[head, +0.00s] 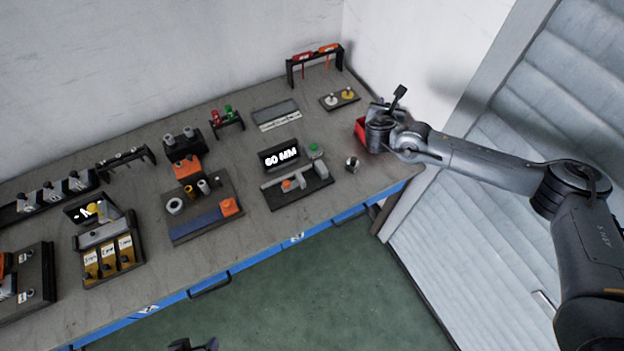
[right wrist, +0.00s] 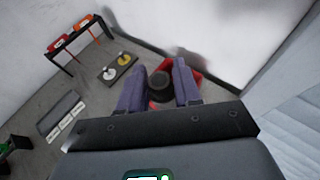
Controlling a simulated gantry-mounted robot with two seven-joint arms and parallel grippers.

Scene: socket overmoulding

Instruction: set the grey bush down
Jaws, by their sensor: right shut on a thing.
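My right gripper (head: 378,128) is over the red bin (head: 361,130) at the right end of the bench, pointing down. In the right wrist view its two purple-grey fingers (right wrist: 158,88) are shut on a dark grey round bush (right wrist: 160,80), with its round top facing the camera. The red bin (right wrist: 196,72) shows behind and below the fingers. Whether the bush touches the bin cannot be told. In the head view the arm hides the held bush. Only a small dark part of my left gripper (head: 195,345) shows at the bottom edge.
A small metallic ring-like part (head: 352,163) stands near the bin. A gauge fixture (head: 296,184) with a "60 MM" display is to the left. A plate with white and yellow knobs (head: 340,99) and a black rack (head: 315,62) stand behind. Bare bench lies around the ring-like part.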

